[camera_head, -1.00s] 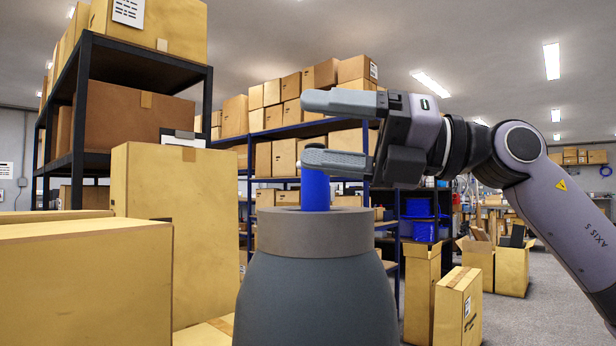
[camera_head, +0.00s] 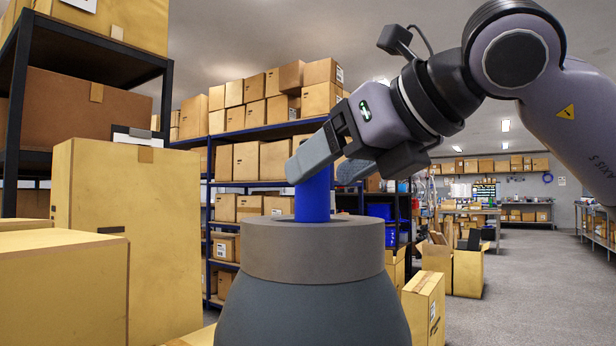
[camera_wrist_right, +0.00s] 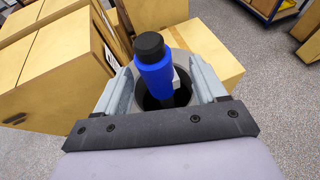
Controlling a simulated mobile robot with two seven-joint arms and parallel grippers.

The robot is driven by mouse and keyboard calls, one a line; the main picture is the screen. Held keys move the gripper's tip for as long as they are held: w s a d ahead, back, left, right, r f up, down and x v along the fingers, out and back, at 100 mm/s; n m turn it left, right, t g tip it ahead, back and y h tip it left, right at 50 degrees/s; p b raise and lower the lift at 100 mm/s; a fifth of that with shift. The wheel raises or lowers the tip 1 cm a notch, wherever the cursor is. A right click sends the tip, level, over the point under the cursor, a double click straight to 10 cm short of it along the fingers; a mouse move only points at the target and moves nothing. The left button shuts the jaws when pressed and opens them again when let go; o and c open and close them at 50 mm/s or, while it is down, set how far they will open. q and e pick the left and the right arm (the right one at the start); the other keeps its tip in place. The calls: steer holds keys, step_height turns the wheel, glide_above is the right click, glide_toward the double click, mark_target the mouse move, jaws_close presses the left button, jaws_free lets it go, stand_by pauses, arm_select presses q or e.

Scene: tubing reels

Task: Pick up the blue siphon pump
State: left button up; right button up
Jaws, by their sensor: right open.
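The blue siphon pump (camera_head: 313,200) stands upright in the round opening at the top of a dark grey vessel (camera_head: 313,310) with a grey-brown collar (camera_head: 315,252). Its top is hidden behind my right gripper in the head view. The right wrist view shows the pump's blue body (camera_wrist_right: 156,74) and black cap. My right gripper (camera_head: 316,172) is open and tilted downward at the pump's upper part. In the right wrist view its fingers (camera_wrist_right: 158,82) lie on either side of the pump, with a gap visible on each side. My left gripper is not in view.
Large cardboard boxes (camera_head: 130,235) stand close on the left. A dark shelf (camera_head: 90,50) rises behind them. Shelves of boxes (camera_head: 262,132) stand at the back. A carton (camera_head: 424,308) stands on the floor right of the vessel. Grey floor (camera_head: 535,295) is open farther right.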

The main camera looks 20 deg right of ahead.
steer(key=x, duration=0.3)
steer(key=shift+w+a+p, duration=0.25)
steer(key=shift+a+p, duration=0.05)
steer(key=shift+a, duration=0.05)
steer(key=shift+w+a+f, duration=0.15)
steer(key=shift+w+f, duration=0.1)
steer(key=shift+w, duration=0.25)
steer(key=c, duration=1.2)
steer(key=shift+r, duration=0.15)
step_height(320, 180, up, 20)
steer(key=p, duration=0.5)
steer(key=shift+p, duration=0.3)
